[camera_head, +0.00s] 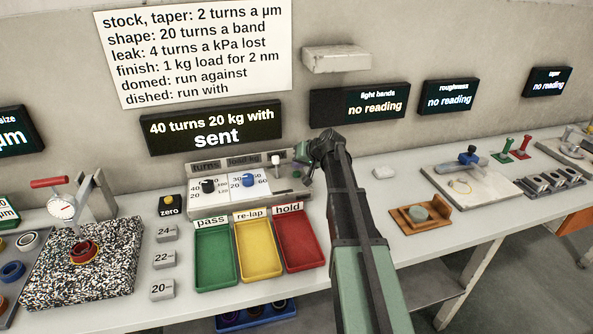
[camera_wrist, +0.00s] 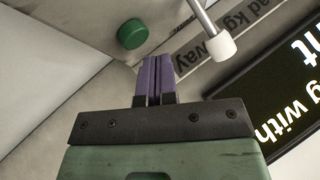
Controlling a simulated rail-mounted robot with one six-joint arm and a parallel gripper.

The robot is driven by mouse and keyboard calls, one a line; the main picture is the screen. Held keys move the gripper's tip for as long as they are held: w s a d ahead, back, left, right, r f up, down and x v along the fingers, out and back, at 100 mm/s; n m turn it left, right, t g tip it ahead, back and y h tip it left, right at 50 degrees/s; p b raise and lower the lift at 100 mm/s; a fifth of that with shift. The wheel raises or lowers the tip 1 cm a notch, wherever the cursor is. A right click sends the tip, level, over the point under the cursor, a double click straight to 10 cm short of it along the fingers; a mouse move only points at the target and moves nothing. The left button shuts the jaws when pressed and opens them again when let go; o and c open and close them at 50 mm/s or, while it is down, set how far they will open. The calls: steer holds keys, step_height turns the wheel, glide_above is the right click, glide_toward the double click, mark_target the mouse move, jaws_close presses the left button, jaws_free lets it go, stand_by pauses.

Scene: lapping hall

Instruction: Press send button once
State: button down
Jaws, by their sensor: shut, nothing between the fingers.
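The send button is most likely the round green button (camera_wrist: 132,33) on the control panel (camera_head: 228,207). It shows in the wrist view beyond and slightly left of my fingertips, with a visible gap in the picture. My gripper (camera_wrist: 155,58) has its purple fingers pressed together, empty. In the head view my gripper (camera_head: 306,171) is at the panel's right end, and my arm hides part of that area. The display (camera_head: 212,129) above the panel reads "40 turns 20 kg with sent".
A white-tipped lever (camera_wrist: 222,46) stands close right of my fingers. The panel has a black knob (camera_head: 208,186) and a blue knob (camera_head: 249,181). Green (camera_head: 216,283), yellow (camera_head: 260,275) and red (camera_head: 306,264) trays lie in front. A wooden holder (camera_head: 405,221) is to the right.

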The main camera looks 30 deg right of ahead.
mark_target(298, 172)
step_height(298, 172, up, 5)
steer(key=p, duration=0.5)
steer(key=shift+r, duration=0.15)
stand_by(0.7)
steer(key=s, duration=0.1)
steer(key=s+f+g, duration=0.1)
steer(key=s, duration=0.1)
steer(key=s+a+f+g, duration=0.1)
steer(key=s, duration=0.1)
steer(key=shift+a+f, duration=0.1)
steer(key=s+a+n+g+h+p, duration=0.2)
steer(key=s+a+g, duration=0.4)
steer(key=s+a, duration=1.5)
steer(key=s+n+h, duration=0.1)
steer(key=s+n, duration=0.1)
steer(key=s, duration=0.2)
steer(key=shift+f+h, duration=0.4)
